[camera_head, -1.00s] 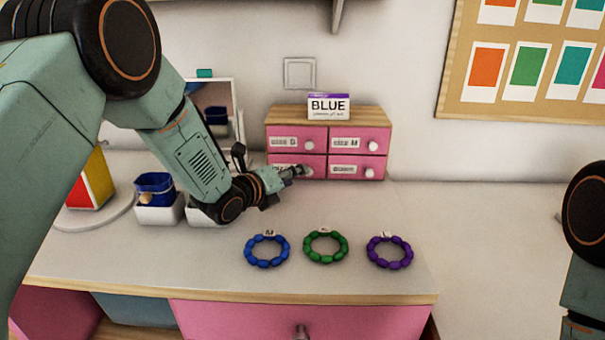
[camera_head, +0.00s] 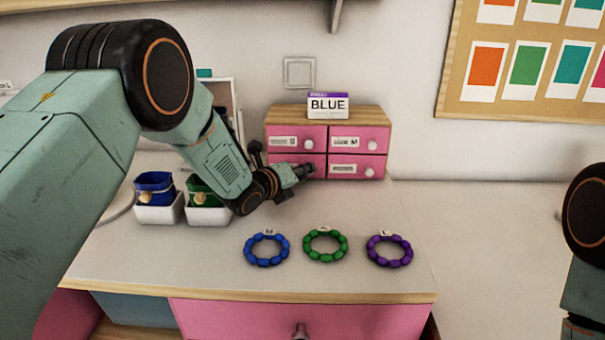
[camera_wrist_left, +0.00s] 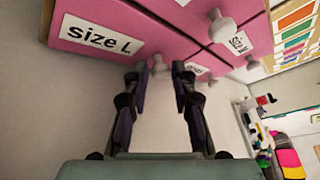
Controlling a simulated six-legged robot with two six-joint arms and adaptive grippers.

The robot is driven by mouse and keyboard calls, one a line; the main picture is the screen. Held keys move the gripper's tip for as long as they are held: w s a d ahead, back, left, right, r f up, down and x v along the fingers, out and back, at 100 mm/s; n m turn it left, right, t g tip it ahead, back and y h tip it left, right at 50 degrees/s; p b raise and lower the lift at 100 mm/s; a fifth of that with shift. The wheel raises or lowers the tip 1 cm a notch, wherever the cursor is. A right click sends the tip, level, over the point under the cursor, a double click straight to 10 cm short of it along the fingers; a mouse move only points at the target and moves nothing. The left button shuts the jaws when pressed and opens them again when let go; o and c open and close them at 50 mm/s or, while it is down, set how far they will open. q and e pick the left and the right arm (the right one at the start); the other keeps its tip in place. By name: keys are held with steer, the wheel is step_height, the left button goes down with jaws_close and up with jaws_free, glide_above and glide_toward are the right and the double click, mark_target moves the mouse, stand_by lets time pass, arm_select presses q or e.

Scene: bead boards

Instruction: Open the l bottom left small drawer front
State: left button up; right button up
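The pink bottom left small drawer front (camera_head: 286,160) is in the small cabinet on the desk and looks shut. My left gripper (camera_head: 305,171) covers much of it in the head view, label and knob included. In the left wrist view this front (camera_wrist_left: 170,40) carries a "size L" label (camera_wrist_left: 100,36). A white knob (camera_wrist_left: 160,66) shows between the tips of my left gripper (camera_wrist_left: 161,76). The fingers are apart, one on each side of the knob; I cannot tell whether they touch it. My right gripper is out of view.
A "BLUE" sign (camera_head: 328,105) stands on the cabinet (camera_head: 370,113). Blue (camera_head: 266,250), green (camera_head: 326,246) and purple (camera_head: 389,251) bead rings lie in front. Two white bins (camera_head: 158,214) with blue and green pouches stand left. The desk right of the cabinet is clear.

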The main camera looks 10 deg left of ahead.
arm_select(q)
jaws_close()
steer(key=shift+s, duration=0.1)
stand_by(0.5)
